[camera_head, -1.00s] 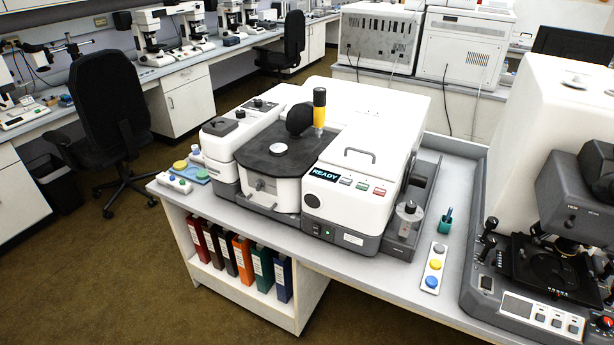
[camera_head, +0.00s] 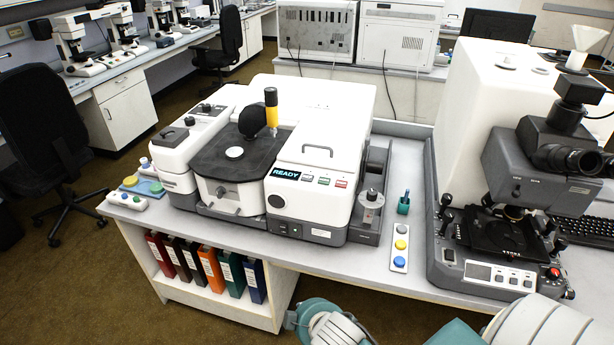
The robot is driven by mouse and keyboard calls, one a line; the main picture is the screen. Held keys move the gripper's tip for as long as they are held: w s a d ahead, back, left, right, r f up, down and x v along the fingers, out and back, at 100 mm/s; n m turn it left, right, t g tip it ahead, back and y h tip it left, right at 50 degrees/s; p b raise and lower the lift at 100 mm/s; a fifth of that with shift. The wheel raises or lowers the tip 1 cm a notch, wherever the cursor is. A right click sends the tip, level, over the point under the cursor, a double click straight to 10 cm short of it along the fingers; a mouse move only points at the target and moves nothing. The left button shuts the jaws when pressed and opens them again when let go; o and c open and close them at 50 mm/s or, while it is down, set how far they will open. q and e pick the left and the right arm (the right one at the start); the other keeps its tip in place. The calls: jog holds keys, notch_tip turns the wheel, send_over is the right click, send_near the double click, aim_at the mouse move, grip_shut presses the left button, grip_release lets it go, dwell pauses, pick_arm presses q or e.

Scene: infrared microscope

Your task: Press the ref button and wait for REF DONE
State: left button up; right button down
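The white and grey infrared instrument (camera_head: 330,143) stands on the bench in the middle of the view. Its small dark display (camera_head: 286,173) reads READY. Teal and white parts of my arms show at the bottom edge, apart from the instrument. Neither gripper can be made out in view.
A microscope (camera_head: 535,175) stands to the right on the bench. A strip with coloured round pads (camera_head: 400,248) and a small green holder (camera_head: 404,203) lie between. Binders (camera_head: 208,265) fill the shelf below. The floor in front is clear.

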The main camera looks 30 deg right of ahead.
jog(key=w+r+n+t, duration=0.3)
jog(key=w+r+t, duration=0.2)
jog(key=w+r, duration=0.5)
jog(key=w+r+n+t, duration=0.4)
jog(key=w+r, duration=0.3)
jog(key=r, duration=0.8)
jog(key=w+a+r+n+y, duration=0.5)
jog(key=a+r+n+y, duration=0.65)
jog(key=n, duration=0.75)
jog(key=w+d+f+n+g+h, duration=0.1)
jog(key=w+d+f+n+g, duration=0.1)
jog(key=d+n+g, duration=0.3)
jog(key=w+d+f+n+g+h, duration=0.1)
jog(key=w+d+f+n, duration=0.15)
jog(key=d, duration=0.45)
jog(key=s+d+f+g+h, duration=0.1)
jog(key=d+h, duration=0.5)
jog(key=d, duration=1.2)
jog(key=shift+s+d+f+n+g, duration=0.25)
jog(key=shift+d+n+g, duration=0.1)
jog(key=shift+n+g, duration=0.1)
